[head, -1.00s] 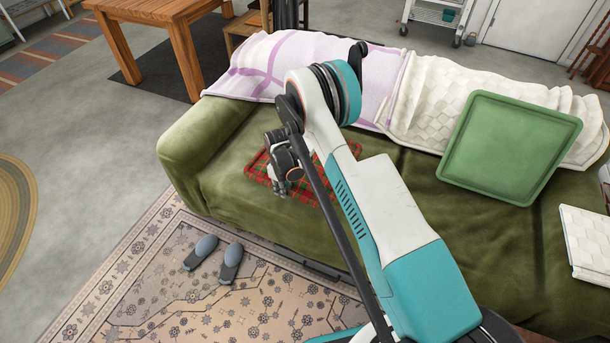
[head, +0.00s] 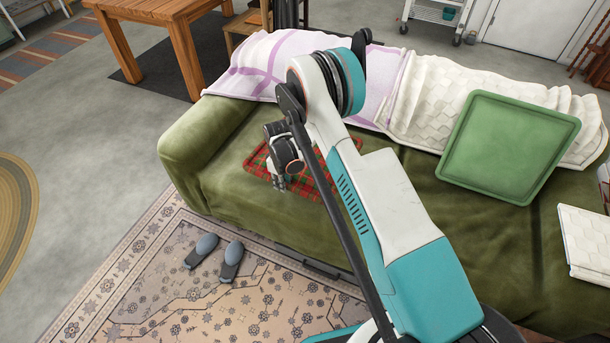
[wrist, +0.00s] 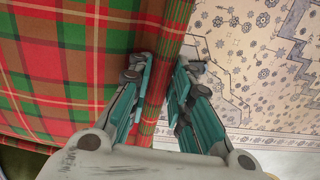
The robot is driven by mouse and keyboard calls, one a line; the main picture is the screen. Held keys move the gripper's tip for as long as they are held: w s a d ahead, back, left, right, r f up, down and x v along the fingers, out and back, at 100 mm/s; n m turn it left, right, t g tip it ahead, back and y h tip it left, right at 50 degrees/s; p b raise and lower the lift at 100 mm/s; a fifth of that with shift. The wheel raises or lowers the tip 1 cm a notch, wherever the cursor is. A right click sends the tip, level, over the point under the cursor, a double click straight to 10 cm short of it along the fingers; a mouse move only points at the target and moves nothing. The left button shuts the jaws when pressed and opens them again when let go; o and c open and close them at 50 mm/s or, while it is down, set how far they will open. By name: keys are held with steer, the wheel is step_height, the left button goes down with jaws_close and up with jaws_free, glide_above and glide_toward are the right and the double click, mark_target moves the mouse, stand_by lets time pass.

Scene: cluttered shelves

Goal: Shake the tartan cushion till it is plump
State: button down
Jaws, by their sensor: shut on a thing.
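The tartan cushion (head: 318,176), red with green and pale lines, lies on the seat of the green sofa, partly hidden behind my arm. In the wrist view the cushion (wrist: 75,55) fills the left side, with its edge running between the fingers. My gripper (head: 281,184) is at the cushion's front left part. In the wrist view my gripper (wrist: 161,88) has its teal-padded fingers on either side of the cushion's edge, shut on it. I cannot tell whether the cushion is lifted off the seat.
The green sofa (head: 220,165) carries a lilac blanket, a cream throw (head: 445,90), a green tray (head: 510,145) and a white folded item (head: 590,240). Grey slippers (head: 230,258) lie on the patterned rug (head: 180,310) in front. A wooden table (head: 165,12) stands behind.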

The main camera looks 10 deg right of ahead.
steer(key=shift+r+p, duration=1.15)
steer(key=shift+r, duration=2.4)
step_height(320, 180, up, 7)
steer(key=p, duration=0.2)
step_height(320, 180, up, 7)
steer(key=p, duration=0.3)
step_height(320, 180, up, 7)
steer(key=p, duration=0.2)
steer(key=shift+p, duration=0.4)
stand_by(0.4)
stand_by(0.5)
